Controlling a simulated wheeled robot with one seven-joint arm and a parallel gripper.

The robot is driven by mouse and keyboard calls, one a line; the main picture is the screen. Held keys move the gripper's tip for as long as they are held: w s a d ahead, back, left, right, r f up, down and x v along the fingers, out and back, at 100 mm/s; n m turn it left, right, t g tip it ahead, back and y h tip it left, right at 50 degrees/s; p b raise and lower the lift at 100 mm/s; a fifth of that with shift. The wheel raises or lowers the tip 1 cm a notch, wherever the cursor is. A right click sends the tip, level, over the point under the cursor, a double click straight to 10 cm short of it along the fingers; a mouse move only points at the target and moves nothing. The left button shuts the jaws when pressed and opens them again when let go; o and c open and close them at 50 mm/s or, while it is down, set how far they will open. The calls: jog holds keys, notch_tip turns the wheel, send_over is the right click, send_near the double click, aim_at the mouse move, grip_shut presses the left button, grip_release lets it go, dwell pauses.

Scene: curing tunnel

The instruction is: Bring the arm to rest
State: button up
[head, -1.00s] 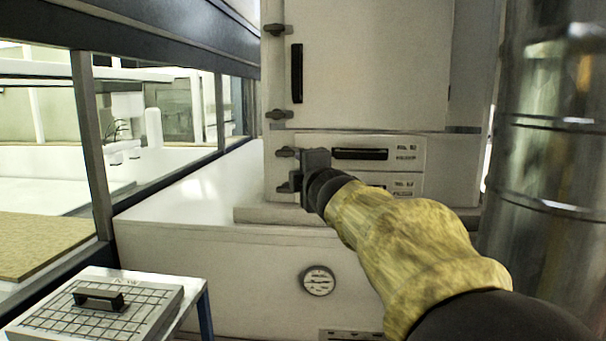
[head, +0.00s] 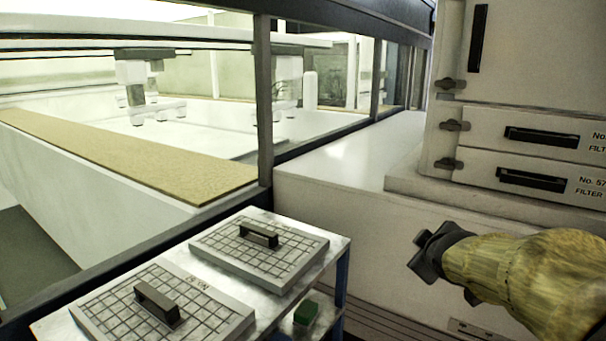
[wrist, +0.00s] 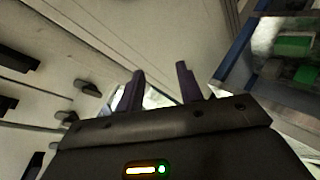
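My gripper (head: 428,258) is at the lower right of the head view, at the end of my arm in its yellow cover. It is in the air in front of the white lower wall and below the filter drawers. In the wrist view its two dark fingers (wrist: 160,88) stand apart with nothing between them. The gripper is open and empty.
A metal cart (head: 338,262) with two gridded, handled plates (head: 215,300) stands left of my gripper, with a green item (head: 306,313) on its lower shelf. The cabinet with filter drawers (head: 560,160) is at right. A glazed enclosure (head: 265,110) is behind the cart.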

jog(key=s+a+f+m+g+y, duration=0.1)
jog(key=s+a+f+m+g, duration=0.3)
jog(key=s+f, duration=0.5)
jog(key=s+a+f+m+g+y, duration=0.1)
jog(key=s+a+f+m+g, duration=0.3)
jog(key=s+f, duration=0.5)
notch_tip(320, 180, down, 3)
jog(key=a+g, duration=0.1)
jog(key=a, duration=0.1)
jog(key=shift+s+a, duration=0.25)
jog(key=shift+a, duration=0.05)
jog(key=shift+w, duration=0.2)
